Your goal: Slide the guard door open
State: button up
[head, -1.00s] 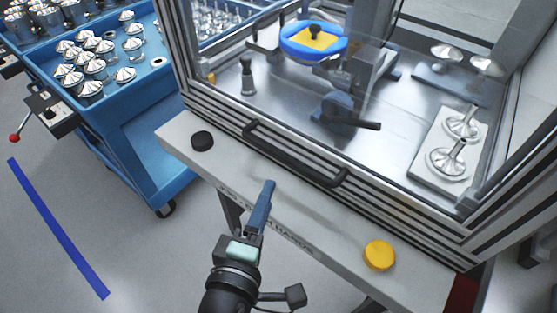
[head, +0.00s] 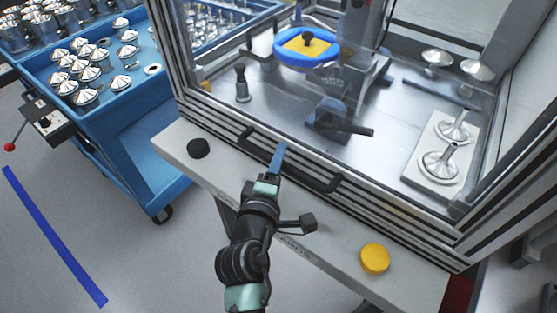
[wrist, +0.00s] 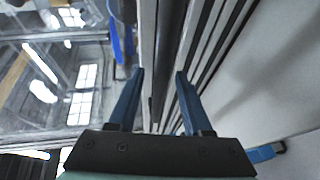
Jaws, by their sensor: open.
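The guard door (head: 400,165) is a clear panel in a metal frame at the front of the machine enclosure, and it looks closed. Its black bar handle (head: 318,182) runs along the lower front frame in the head view. My gripper (head: 281,150) is at the middle of the handle, its blue fingers pointing toward the door. In the wrist view my gripper (wrist: 159,75) is open, with a dark bar, apparently the handle (wrist: 160,50), running between the two blue fingers. I cannot tell whether either finger touches it.
A grey ledge below the door carries a black button (head: 198,148) and a yellow button (head: 375,258). A blue cart (head: 130,125) with metal parts stands at the left. Inside the enclosure are a blue and yellow fixture (head: 306,48) and a white plate (head: 428,175) with metal parts.

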jog(key=shift+c, duration=0.2)
grip_shut()
dwell(1.2)
